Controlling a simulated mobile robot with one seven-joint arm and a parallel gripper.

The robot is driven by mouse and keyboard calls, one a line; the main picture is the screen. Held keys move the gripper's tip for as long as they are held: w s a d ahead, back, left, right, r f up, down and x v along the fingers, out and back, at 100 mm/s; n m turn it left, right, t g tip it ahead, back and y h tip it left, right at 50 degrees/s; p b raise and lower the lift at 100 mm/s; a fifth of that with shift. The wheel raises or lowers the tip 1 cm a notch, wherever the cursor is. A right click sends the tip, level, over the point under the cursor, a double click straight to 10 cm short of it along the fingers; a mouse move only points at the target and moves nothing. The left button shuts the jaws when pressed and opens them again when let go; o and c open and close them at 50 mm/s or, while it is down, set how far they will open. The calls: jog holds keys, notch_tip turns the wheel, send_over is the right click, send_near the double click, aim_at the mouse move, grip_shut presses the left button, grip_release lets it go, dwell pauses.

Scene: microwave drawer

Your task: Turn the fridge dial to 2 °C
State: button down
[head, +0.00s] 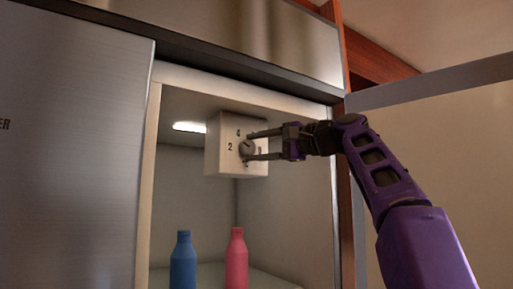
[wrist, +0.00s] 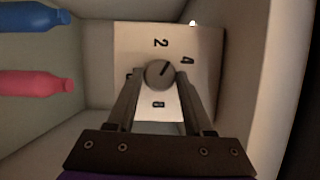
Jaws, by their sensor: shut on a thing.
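The fridge dial (head: 245,149) is a round grey knob on the front of a pale box under the fridge ceiling; it also shows in the wrist view (wrist: 160,74). My gripper (head: 249,147) reaches in from the right and is shut on the dial, one finger on each side. In the wrist view, a dark line on the knob points to the upper right, between the printed 2 (wrist: 161,43) and 4 (wrist: 188,60). Another number sits below the knob there, and a mark to its left is partly hidden by a finger.
A blue bottle (head: 183,260) and a pink bottle (head: 236,258) stand on the shelf below the dial box. The fridge's right wall (head: 300,200) is close to my gripper. A steel door (head: 70,150) stands at the left.

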dwell(0.3)
jog(key=shift+c, duration=1.4)
grip_release()
jog(key=b+v, duration=0.3)
jog(key=v, duration=1.4)
jog(key=shift+s+d, duration=0.15)
